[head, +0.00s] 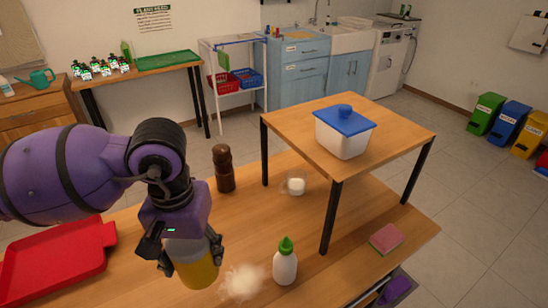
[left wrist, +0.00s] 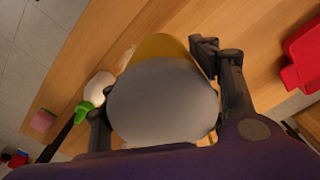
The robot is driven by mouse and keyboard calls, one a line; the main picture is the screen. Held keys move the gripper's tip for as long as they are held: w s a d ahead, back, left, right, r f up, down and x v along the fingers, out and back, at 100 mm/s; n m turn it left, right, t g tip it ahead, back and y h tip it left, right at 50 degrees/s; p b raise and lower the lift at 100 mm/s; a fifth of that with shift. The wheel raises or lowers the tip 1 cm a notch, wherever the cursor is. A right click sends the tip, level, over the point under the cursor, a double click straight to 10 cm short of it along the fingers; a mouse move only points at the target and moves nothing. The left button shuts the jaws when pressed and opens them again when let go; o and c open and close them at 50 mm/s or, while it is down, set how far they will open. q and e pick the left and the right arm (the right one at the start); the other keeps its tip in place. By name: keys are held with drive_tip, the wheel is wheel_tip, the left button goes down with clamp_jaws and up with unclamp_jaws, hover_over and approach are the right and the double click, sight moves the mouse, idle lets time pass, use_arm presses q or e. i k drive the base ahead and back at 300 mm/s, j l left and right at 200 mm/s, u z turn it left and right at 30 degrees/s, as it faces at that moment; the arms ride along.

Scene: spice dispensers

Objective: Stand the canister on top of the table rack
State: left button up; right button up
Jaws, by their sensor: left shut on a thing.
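The canister (head: 197,272) has a yellow body and a grey top, and it is upright at the front of the big table. My left gripper (head: 190,250) is shut around its upper part. In the left wrist view the round grey top of the canister (left wrist: 162,100) fills the middle, with a finger on each side. I cannot tell whether its base touches the table. The table rack (head: 390,138) is a small wooden table with dark legs, right of the gripper and higher. The fingers of my right gripper do not show; a purple part of my body is at bottom right.
A white box with a blue lid (head: 343,135) stands on the rack; the rack top's right side is bare. A green-capped bottle (head: 285,264), white powder (head: 243,282), brown mill (head: 223,168), small white jar (head: 296,185), sponge (head: 386,238) and red tray (head: 50,262) are around.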

sight(392, 128)
drive_tip(key=l+z, duration=0.2)
drive_tip(key=l, duration=0.45)
drive_tip(key=i+l+z, duration=0.15)
drive_tip(key=l, duration=0.25)
drive_tip(key=i+l+z, duration=0.15)
drive_tip(key=l, duration=0.2)
drive_tip(key=i, duration=0.05)
